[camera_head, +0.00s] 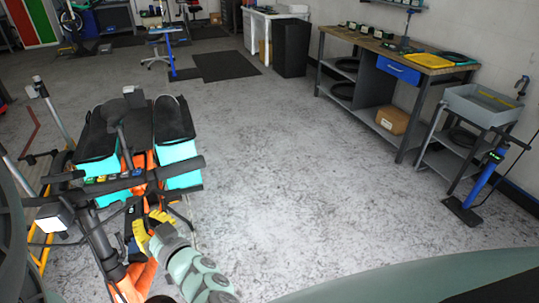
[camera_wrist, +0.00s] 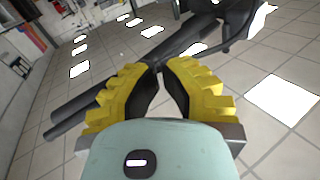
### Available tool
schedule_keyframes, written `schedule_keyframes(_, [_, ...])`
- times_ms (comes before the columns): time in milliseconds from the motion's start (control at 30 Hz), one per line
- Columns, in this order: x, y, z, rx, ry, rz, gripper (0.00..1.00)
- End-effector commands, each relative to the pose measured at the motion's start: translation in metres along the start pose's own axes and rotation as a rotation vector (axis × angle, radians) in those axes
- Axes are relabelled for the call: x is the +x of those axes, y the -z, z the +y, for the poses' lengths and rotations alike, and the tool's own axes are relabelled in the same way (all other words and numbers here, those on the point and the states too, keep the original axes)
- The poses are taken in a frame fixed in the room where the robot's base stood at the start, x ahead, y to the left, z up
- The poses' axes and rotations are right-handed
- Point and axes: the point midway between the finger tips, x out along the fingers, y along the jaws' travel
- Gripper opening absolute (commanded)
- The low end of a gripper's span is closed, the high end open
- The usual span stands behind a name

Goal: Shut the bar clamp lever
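My gripper (camera_head: 146,222) has yellow ribbed fingers and is at the lower left of the head view, just below a black handlebar (camera_head: 185,168) of the cargo bike. In the wrist view my gripper (camera_wrist: 159,67) is open, with a narrow gap between its dark inner pads. A black bar (camera_wrist: 80,112) runs behind the fingertips there, and a larger dark part (camera_wrist: 235,18) is beyond. I cannot single out the bar clamp lever; a small dark piece near the fingertips is too unclear to name, and I cannot tell whether it touches them.
The bike carries orange parts (camera_head: 139,162) and turquoise boxes (camera_head: 182,168) with black covers, close beyond my gripper. A workbench (camera_head: 405,72) and a sink stand (camera_head: 483,105) line the right wall. The grey floor (camera_head: 275,150) between is clear.

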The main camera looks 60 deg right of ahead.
Motion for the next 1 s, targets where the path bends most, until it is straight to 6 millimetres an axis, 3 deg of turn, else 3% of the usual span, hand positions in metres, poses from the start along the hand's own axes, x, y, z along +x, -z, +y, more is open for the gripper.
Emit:
schedule_keyframes(267, [0.021,0.004,-0.007,0.039,0.016,0.017,0.0])
schedule_keyframes(833, [0.101,0.004,-0.006,0.036,0.012,0.015,0.0])
schedule_keyframes(1000, [0.11,-0.006,-0.006,0.036,0.01,0.013,0.0])
